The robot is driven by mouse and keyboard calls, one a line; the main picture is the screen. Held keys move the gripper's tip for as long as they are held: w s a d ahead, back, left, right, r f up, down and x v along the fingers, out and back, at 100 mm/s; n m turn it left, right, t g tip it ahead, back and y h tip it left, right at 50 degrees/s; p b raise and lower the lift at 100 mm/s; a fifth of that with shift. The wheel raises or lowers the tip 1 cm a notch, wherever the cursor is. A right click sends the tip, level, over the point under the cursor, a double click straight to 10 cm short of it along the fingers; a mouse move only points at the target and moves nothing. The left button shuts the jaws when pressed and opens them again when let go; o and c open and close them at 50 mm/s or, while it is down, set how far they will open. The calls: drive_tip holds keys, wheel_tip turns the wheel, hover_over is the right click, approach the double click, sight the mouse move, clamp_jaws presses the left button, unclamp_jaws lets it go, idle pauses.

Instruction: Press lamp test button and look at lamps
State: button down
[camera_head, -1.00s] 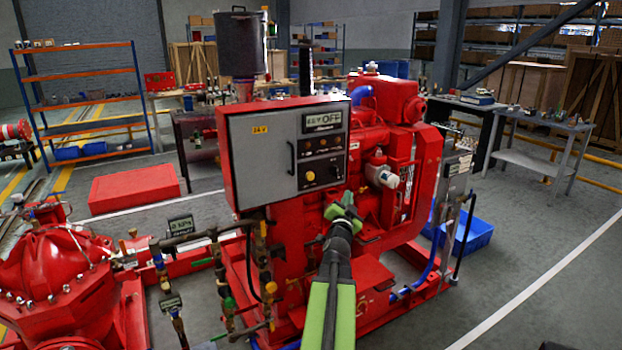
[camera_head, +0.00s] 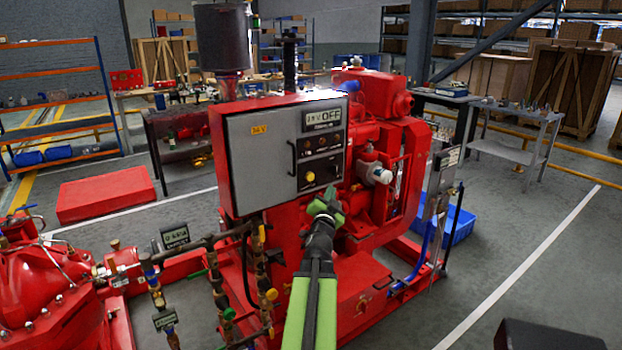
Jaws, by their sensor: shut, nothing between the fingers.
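The control panel (camera_head: 262,150) is a grey door in a red cabinet on the pumpset. I cannot tell which control is the lamp test button, and no lamp looks clearly lit. My green gripper (camera_head: 328,200) is shut and empty. In the picture it sits just below and right of the yellow button; contact with the panel is not visible.
The red diesel engine (camera_head: 385,150) stands right of the panel. Pipes with valves (camera_head: 215,285) and a red pump (camera_head: 45,285) are at lower left. A grey table (camera_head: 515,125) stands at right. Open floor (camera_head: 540,260) lies at lower right.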

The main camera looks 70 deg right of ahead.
sight(310, 177)
drive_tip(key=w+d, duration=0.4)
drive_tip(key=w, duration=0.3)
drive_tip(key=shift+d, duration=0.3)
drive_tip(key=shift+d, duration=0.1)
idle(1.7)
drive_tip(key=shift+w+d, duration=0.15)
drive_tip(key=shift+w, duration=0.15)
drive_tip(key=shift+w+d, duration=0.25)
drive_tip(key=shift+w, duration=0.15)
idle(0.6)
idle(0.3)
drive_tip(key=shift+s+a, duration=0.45)
drive_tip(key=shift+s, duration=0.25)
